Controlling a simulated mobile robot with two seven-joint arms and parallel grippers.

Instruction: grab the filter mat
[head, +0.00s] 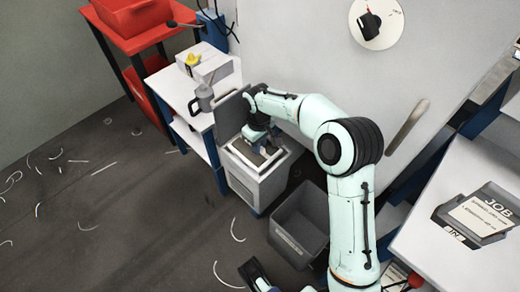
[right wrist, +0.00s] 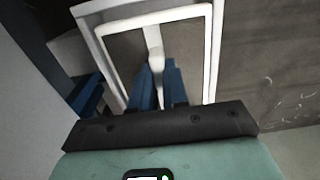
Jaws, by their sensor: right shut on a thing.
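The filter mat (right wrist: 186,45) shows in the right wrist view as a dark grey-brown panel inside a white rectangular frame, with a white strip across its middle. My right gripper (right wrist: 160,85) has its blue fingers closed on that white strip. In the head view my right gripper (head: 262,142) points down into the open top of a white box-shaped unit (head: 258,188), with the mat partly hidden beneath it. Whether the mat is raised from the unit is hard to tell. A dark part of what looks like my left gripper (head: 257,275) shows at the bottom edge; its fingers are unclear.
A grey open bin (head: 300,222) stands right of the unit. A grey raised lid or panel (head: 230,112) stands beside the gripper. Pale thread scraps lie on the floor at left.

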